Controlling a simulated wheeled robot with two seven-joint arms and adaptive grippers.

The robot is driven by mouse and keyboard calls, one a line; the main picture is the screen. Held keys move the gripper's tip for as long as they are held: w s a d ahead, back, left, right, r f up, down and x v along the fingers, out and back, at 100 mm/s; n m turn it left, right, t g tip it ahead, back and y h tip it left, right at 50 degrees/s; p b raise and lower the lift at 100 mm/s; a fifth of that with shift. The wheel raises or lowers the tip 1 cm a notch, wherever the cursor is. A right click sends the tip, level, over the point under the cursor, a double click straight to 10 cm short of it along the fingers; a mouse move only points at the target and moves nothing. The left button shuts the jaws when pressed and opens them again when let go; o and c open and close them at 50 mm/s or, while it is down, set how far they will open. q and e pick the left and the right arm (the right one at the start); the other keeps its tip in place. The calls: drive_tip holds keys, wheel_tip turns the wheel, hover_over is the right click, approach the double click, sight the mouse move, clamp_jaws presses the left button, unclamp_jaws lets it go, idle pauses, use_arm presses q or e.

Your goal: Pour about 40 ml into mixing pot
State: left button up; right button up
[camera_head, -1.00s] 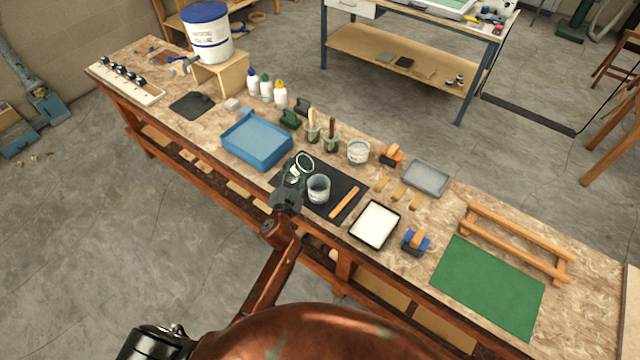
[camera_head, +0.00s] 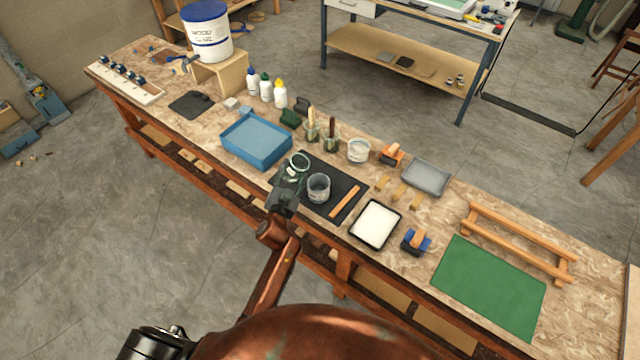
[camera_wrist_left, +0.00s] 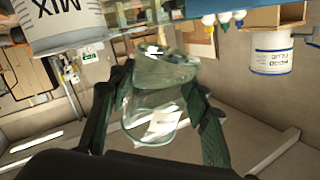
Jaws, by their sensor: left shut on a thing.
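The mixing pot (camera_head: 318,190) is a small grey-white cup standing upright on a black mat (camera_head: 347,187). Its "MIX" lettering shows at the upper left of the left wrist view (camera_wrist_left: 62,28). My left gripper (camera_head: 287,189) is shut on a clear cup (camera_head: 299,163), just left of the pot and above the mat's left part. In the left wrist view the clear cup (camera_wrist_left: 158,100) sits between the fingers, see-through; I cannot tell how much liquid is in it. The cup's tilt is hard to judge. My right gripper is not in view.
A wooden stick (camera_head: 345,202) lies right of the pot. A blue tray (camera_head: 256,141) stands to the left, jars with brushes (camera_head: 331,142) behind, and a white-filled tray (camera_head: 375,224) to the right. A glue bucket (camera_head: 208,35) stands at the far left.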

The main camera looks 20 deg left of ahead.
sight(292, 177)
use_arm(q)
drive_tip(key=shift+a+f+n+b, duration=0.1)
drive_tip(key=shift+f+n+b, duration=0.35)
drive_tip(key=shift+f, duration=0.45)
drive_tip(key=shift+a+n+p, duration=0.25)
drive_tip(key=shift+n+p, duration=0.25)
drive_tip(key=shift+n, duration=0.55)
drive_tip(key=shift+a+f+n+b, duration=0.15)
drive_tip(key=shift+f+n+b, duration=0.35)
drive_tip(key=shift+f+n, duration=0.5)
